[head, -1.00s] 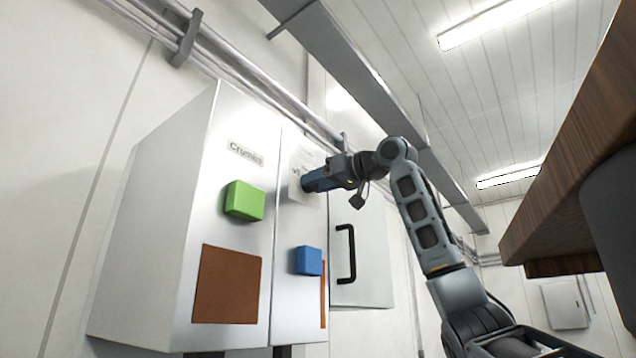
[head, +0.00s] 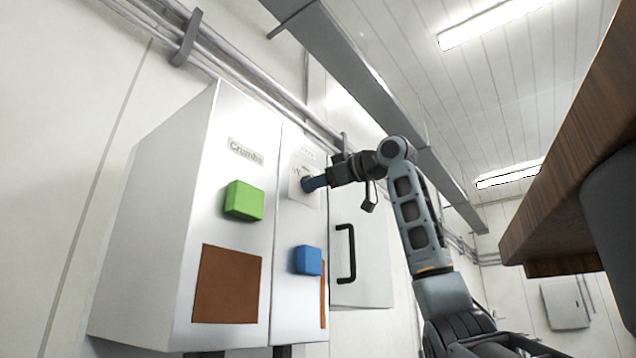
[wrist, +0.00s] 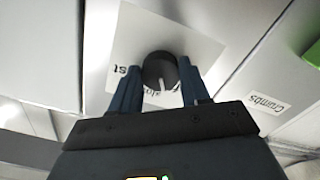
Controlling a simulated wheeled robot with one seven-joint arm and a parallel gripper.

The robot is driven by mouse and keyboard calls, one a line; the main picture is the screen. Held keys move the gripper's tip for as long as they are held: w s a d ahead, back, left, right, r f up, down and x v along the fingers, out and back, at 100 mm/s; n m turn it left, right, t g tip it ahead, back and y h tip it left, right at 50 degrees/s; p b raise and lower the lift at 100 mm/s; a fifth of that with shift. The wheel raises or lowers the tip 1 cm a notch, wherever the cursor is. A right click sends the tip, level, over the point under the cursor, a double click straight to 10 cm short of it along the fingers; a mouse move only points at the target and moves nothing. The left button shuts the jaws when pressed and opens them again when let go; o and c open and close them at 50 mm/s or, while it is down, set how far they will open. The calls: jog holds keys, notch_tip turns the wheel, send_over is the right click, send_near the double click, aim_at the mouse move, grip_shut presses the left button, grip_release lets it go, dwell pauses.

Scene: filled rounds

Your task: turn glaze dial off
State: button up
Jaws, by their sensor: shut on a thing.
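A round black dial (wrist: 160,68) sits on a white plate (wrist: 190,45) on the cabinet front. A pale pointer line on the dial points down in the wrist view, towards small lettering that looks like "slow". More lettering, ending in "st", is left of the dial. My gripper (wrist: 160,88) has one finger on each side of the dial and is shut on it. In the head view my gripper (head: 308,184) is at the plate (head: 296,196) and hides the dial. The label above the plate is too small to read.
The left panel has a "Crumbs" label (head: 246,151), a green block (head: 244,200) and a brown square (head: 226,284). A blue block (head: 308,261) is below the plate. A black door handle (head: 347,254) is to the right. A wooden edge (head: 580,150) juts in at right.

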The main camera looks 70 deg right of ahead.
jog(key=n, duration=0.5)
jog(key=shift+n, duration=0.4)
dwell(0.3)
jog(key=o, duration=1.1)
jog(key=shift+c, duration=0.2)
jog(key=shift+s, duration=0.1)
jog(key=b+v, duration=0.2)
jog(key=v, duration=0.5)
jog(key=shift+s, duration=0.35)
